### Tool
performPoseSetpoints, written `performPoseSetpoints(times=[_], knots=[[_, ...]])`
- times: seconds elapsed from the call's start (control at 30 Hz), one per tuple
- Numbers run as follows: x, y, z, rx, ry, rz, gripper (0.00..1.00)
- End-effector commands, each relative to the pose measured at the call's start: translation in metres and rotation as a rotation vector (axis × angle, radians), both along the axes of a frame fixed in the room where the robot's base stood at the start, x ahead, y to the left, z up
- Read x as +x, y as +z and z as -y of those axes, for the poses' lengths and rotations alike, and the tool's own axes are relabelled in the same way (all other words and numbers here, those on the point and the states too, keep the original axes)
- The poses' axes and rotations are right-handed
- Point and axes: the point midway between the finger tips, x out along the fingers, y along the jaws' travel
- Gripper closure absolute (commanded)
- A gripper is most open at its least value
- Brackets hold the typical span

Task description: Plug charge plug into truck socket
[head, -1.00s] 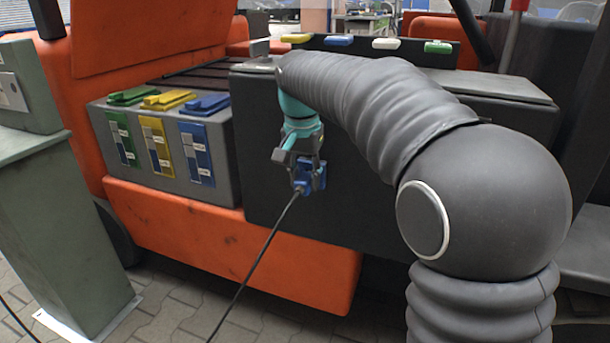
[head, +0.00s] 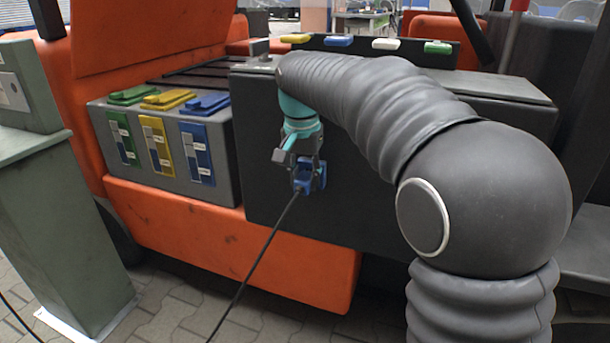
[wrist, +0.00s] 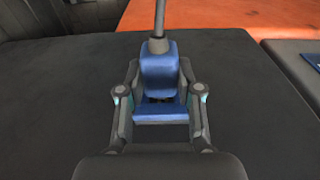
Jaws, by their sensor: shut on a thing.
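The charge plug (head: 304,180) is blue, with a dark cable hanging from it down to the lower left. My gripper (head: 303,165) is shut on the plug and holds it in front of the truck's dark side panel. The wrist view also shows the blue plug (wrist: 160,80) between the two fingers, its cable leaving at the top. The truck has sockets on a grey box to the left: a green one (head: 121,138), a yellow one (head: 157,147) and a blue one (head: 197,153), each with a raised lid of its colour. The plug is apart from them, to the right.
The dark panel (head: 270,130) lies behind my gripper, and the orange truck body (head: 200,240) runs below. A grey-green post (head: 60,220) stands at the left. A rail on top carries several coloured blocks (head: 340,41). Open paving lies in front.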

Motion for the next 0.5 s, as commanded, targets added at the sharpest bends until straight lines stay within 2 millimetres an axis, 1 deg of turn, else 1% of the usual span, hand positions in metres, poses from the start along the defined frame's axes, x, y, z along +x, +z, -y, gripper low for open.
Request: performPoseSetpoints(times=[0.5], knots=[[0.0031, 0.0004, 0.0011, 0.000, 0.000, 0.000, 0.96]])
